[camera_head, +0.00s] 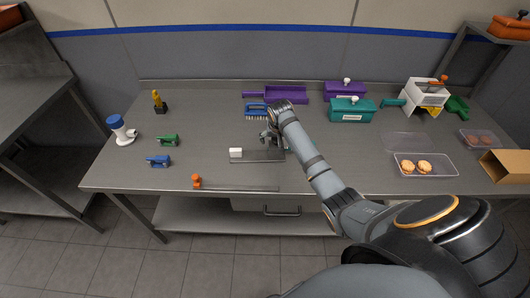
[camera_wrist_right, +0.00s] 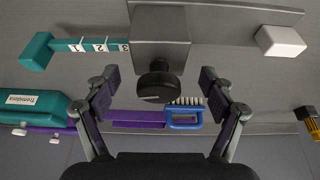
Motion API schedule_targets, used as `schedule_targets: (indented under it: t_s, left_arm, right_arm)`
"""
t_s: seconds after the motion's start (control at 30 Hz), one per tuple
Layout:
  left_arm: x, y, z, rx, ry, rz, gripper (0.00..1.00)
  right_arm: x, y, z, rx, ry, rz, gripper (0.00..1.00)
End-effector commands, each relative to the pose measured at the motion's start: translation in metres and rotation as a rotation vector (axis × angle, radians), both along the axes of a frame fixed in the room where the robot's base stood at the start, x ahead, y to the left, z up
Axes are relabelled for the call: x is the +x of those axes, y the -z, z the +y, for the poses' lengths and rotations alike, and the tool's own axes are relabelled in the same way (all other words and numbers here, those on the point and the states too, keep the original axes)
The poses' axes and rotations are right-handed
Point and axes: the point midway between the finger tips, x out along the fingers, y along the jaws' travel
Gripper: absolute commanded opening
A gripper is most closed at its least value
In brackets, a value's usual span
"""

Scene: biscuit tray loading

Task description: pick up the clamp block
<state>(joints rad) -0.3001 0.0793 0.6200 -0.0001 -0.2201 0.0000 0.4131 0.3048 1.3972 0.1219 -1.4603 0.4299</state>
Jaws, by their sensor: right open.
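The clamp block looks to be the grey metal block (camera_wrist_right: 160,25) with a black round knob (camera_wrist_right: 158,82), seen in the right wrist view. My right gripper (camera_wrist_right: 160,88) is open, with its two fingers spread to either side of the knob. I cannot tell how far above the block the fingers are, and no contact shows. In the head view my right gripper (camera_head: 269,138) is over the middle of the table, and it and the arm largely hide the block. My left gripper is not in view.
A white block (camera_head: 236,152) lies left of the gripper; a numbered teal strip (camera_wrist_right: 97,45) runs beside the clamp block. A blue brush (camera_head: 256,110) and purple tray (camera_head: 285,95) lie behind. Teal (camera_head: 351,112) and purple boxes stand right.

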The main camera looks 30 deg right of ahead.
Motion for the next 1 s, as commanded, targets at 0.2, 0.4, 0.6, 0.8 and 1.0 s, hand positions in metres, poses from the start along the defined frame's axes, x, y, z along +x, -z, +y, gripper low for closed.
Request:
schedule_targets:
  t_s: [0.2, 0.4, 0.6, 0.8, 1.0]
  left_arm:
    - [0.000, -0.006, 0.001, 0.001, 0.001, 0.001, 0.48]
    - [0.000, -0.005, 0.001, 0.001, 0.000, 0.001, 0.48]
    - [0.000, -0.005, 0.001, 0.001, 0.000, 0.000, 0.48]
    - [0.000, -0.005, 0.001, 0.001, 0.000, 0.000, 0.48]
    - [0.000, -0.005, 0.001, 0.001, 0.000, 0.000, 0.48]
  right_arm:
    - [0.008, 0.031, -0.006, 0.002, 0.001, 0.002, 0.83]
    - [0.010, 0.034, -0.006, 0.000, 0.000, 0.000, 0.83]
    - [0.010, 0.034, -0.006, 0.000, 0.000, 0.001, 0.64]
    - [0.009, 0.034, -0.006, 0.000, 0.000, 0.001, 0.37]
    - [0.009, 0.034, -0.006, 0.000, 0.000, 0.001, 0.10]
